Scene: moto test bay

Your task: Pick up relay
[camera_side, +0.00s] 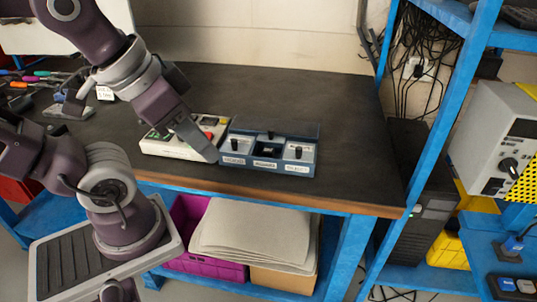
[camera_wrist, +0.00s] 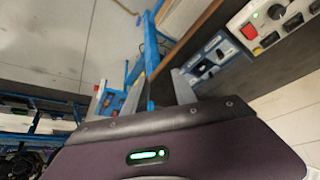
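A blue-grey fixture with an open lid (camera_side: 268,128) stands on the dark bench, with several small labels on its front. Small dark upright parts sit at its left (camera_side: 234,144) and right (camera_side: 298,153), and a dark recess lies in its middle; I cannot tell which part is the relay. My gripper (camera_side: 207,147) is above the bench just left of the fixture, in front of a white control box (camera_side: 176,150). In the wrist view its two grey fingers (camera_wrist: 157,92) are apart with nothing visible between them. The fixture (camera_wrist: 206,62) shows there beyond the right finger.
The control box, with a red button (camera_wrist: 249,31) and knobs, stands close to the fixture. Pens and tools (camera_side: 30,80) lie at the bench's left. A blue rack post (camera_side: 387,160) rises at the bench's right end. Bare bench (camera_side: 350,120) lies right of the fixture.

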